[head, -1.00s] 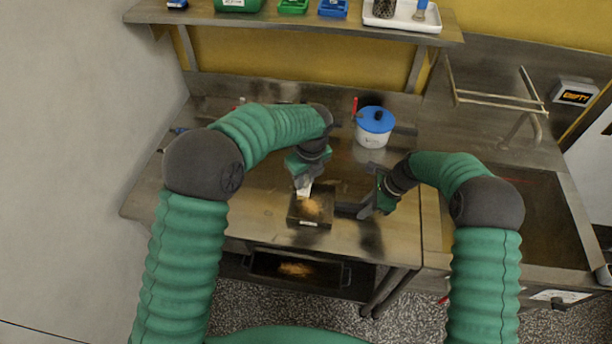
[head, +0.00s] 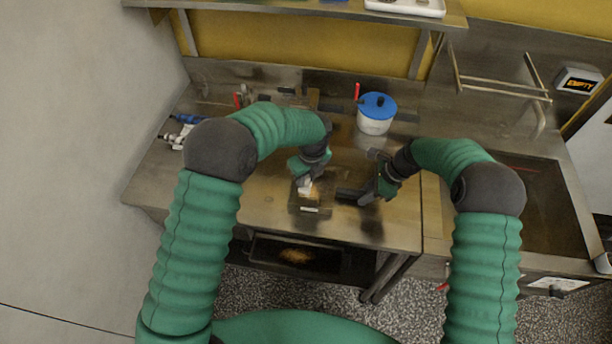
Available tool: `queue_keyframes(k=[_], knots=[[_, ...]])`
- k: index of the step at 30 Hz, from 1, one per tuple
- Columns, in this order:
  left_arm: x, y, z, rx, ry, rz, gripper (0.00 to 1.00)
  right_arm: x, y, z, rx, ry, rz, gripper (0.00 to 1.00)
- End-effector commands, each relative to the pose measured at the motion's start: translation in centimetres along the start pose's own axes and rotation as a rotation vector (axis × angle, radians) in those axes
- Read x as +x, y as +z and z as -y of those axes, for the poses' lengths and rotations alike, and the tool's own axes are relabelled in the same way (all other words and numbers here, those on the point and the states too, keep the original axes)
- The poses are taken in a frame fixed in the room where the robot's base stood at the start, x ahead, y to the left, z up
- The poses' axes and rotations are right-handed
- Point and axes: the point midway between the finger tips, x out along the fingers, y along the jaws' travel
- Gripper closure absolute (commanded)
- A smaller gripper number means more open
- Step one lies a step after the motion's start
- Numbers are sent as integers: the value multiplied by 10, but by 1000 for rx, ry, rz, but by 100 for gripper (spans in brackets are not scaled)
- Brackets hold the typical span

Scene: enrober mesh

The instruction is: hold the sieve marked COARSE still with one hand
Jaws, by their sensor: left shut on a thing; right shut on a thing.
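A dark square sieve (head: 325,205) sits at the front of the steel table; its small pale front label is too small to read. A dark handle (head: 346,193) runs from its right side to my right gripper (head: 366,194), which is shut on it. My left gripper (head: 304,181) is shut on a small pale tool (head: 304,190), held over the sieve's back part. The tool and gripper hide part of the mesh, which looks mostly dark. A tray (head: 300,269) below the table holds orange-brown crumbs (head: 295,256).
A white tub with a blue lid (head: 376,114) stands at the back of the steel table (head: 255,205). A blue and metal tool (head: 180,132) lies at the left, partly behind my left arm. A sink (head: 520,210) is on the right. A shelf (head: 300,14) crosses above.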

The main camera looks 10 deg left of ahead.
Motion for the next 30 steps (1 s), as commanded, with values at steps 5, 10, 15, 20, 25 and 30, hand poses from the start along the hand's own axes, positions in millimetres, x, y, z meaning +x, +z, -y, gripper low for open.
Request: queue_keyframes(k=[5, 10, 15, 20, 25, 30], knots=[[0, 0, 0, 0, 0, 0, 100, 0, 0, 0, 0, 0, 0, 100], [1, 0, 0, 0, 0, 0, 100, 0, 0, 0, 0, 0, 0, 100], [4, 0, 0, 0, 0, 0, 100, 0, 0, 0, 0, 0, 0, 100], [6, -1, 0, 0, 1, 0, 100, 0, 0, 0, 0, 0, 0, 100], [6, -3, 2, 1, 0, 0, 100, 0, 0, 0, 0, 0, 0, 100], [4, -11, 11, 1, -1, 0, 100, 0, 0, 0, 0, 0, 0, 100]])
